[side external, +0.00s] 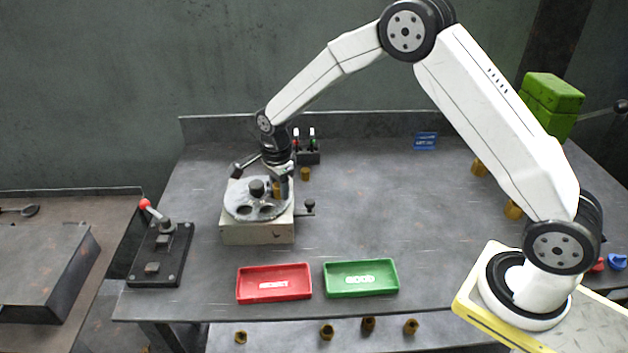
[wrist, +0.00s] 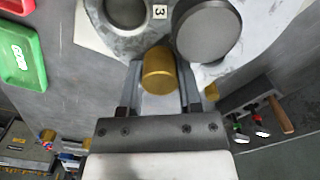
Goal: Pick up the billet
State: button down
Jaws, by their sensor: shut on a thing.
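The billet, a short brass-coloured cylinder (wrist: 158,68), sits between the two fingers of my gripper (wrist: 159,84) in the wrist view. My gripper is shut on it. In the side view my gripper (side external: 279,182) points down over the right part of the round grey plate (side external: 243,211) on the press-like fixture, and the billet (side external: 277,190) shows beside the fingers. I cannot tell whether the billet still touches the plate. The plate has round holes, a dark central knob (wrist: 207,34) and a label "3" near one hole.
Another brass piece (side external: 305,174) stands behind the fixture, near a small tool rack (side external: 307,154). A red tray (side external: 274,284) and a green tray (side external: 361,279) lie in front. A lever device (side external: 159,252) stands at the left. The table's middle is clear.

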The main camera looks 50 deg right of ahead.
jog(key=shift+r, duration=0.15)
jog(key=shift+r, duration=1.4)
jog(key=s+r, duration=1)
jog(key=s, duration=0.4)
jog(key=shift+d, duration=0.35)
